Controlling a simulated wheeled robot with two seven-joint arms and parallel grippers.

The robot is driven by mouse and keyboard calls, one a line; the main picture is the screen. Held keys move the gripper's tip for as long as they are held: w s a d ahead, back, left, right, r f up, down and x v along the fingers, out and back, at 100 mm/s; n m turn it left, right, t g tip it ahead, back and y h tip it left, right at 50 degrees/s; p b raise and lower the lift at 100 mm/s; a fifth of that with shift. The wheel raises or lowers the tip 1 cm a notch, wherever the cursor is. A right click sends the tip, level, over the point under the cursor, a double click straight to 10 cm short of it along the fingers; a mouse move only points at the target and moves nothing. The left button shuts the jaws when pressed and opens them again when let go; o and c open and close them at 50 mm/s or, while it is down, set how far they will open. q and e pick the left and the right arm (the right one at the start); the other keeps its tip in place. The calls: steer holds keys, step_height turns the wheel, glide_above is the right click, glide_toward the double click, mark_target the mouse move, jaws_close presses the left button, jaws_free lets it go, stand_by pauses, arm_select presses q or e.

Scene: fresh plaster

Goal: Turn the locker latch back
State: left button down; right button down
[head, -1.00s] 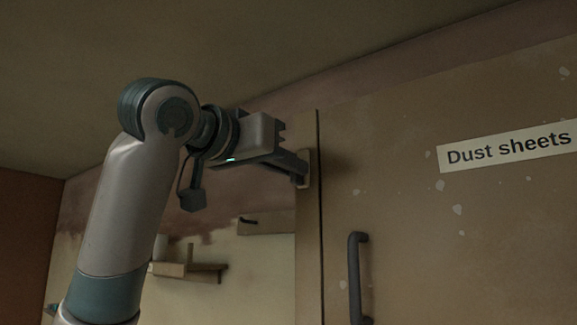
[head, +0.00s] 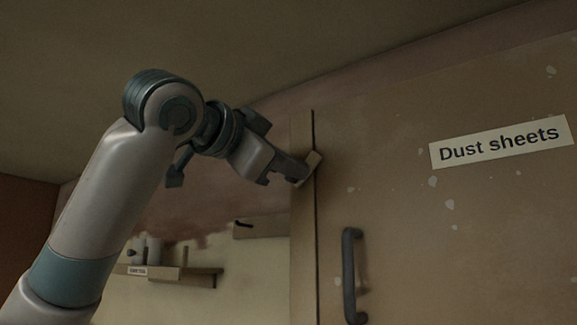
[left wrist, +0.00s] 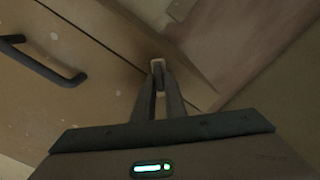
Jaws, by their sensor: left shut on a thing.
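The locker door (head: 400,230) is brown and bears a "Dust sheets" label. The latch (head: 314,163) is a small pale bar at the upper part of the door's left edge, and it sits tilted across the gap to the frame. My left gripper (head: 303,174) is shut on the latch and hides part of it. In the left wrist view, the fingers (left wrist: 158,70) close together on the latch (left wrist: 157,61), whose pale end shows beyond them. The door looks closed. My right gripper is not in view.
A dark door handle (head: 349,275) stands on the door below the latch; it also shows in the left wrist view (left wrist: 42,62). A wall shelf (head: 195,272) with small items is at the lower left. The ceiling is close above my arm.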

arm_select(q)
steer(key=m, duration=0.3)
steer(key=f+m+p, duration=0.1)
steer(key=m, duration=0.5)
steer(key=shift+s+d+f+p, duration=0.15)
steer(key=shift+d+p, duration=0.1)
steer(key=shift+p, duration=0.1)
steer(key=shift+f, duration=0.1)
steer(key=c, duration=1.8)
jaws_free()
steer(key=shift+s+a, duration=0.1)
steer(key=b+v, duration=0.8)
steer(key=v, duration=0.9)
